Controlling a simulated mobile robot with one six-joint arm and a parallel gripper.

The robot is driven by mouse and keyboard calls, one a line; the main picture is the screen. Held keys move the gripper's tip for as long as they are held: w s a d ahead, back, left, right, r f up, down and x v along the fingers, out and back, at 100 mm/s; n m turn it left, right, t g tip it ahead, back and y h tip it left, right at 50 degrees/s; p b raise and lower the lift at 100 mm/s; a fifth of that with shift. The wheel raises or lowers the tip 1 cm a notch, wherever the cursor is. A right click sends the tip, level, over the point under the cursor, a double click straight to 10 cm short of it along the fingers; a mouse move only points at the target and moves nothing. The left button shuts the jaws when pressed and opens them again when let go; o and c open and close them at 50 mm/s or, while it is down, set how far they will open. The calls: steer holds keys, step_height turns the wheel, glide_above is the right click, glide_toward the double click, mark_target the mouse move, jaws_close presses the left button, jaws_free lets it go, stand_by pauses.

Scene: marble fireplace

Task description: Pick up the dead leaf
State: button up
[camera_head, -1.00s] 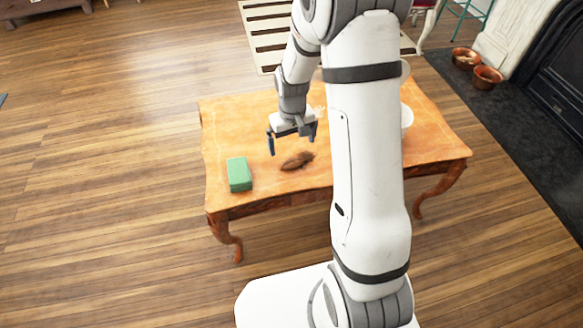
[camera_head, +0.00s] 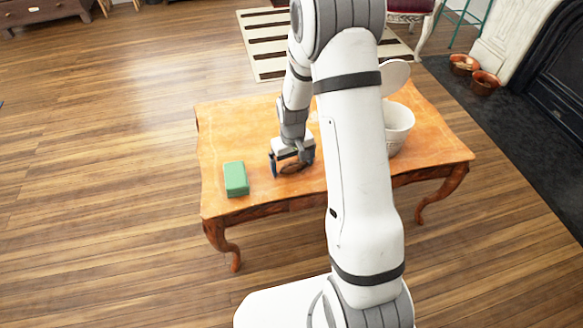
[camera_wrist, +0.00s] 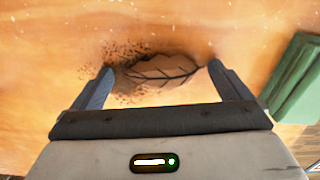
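The dead leaf (camera_wrist: 160,70) is brown with dark veins and lies on the wooden table (camera_head: 240,120). In the wrist view it lies between the tips of my gripper's two fingers, with dark crumbs scattered around its left end. My gripper (camera_head: 292,168) is open and low over the table; its fingers (camera_wrist: 160,82) stand at either end of the leaf.
A green block (camera_head: 236,179) lies on the table left of my gripper; it also shows at the right in the wrist view (camera_wrist: 296,75). A white pot (camera_head: 398,126) stands on the table's right side, partly behind my arm. The table's front edge is close by.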

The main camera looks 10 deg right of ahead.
mark_target(292, 164)
steer(key=c, duration=0.9)
step_height(292, 164, up, 10)
steer(key=p, duration=0.3)
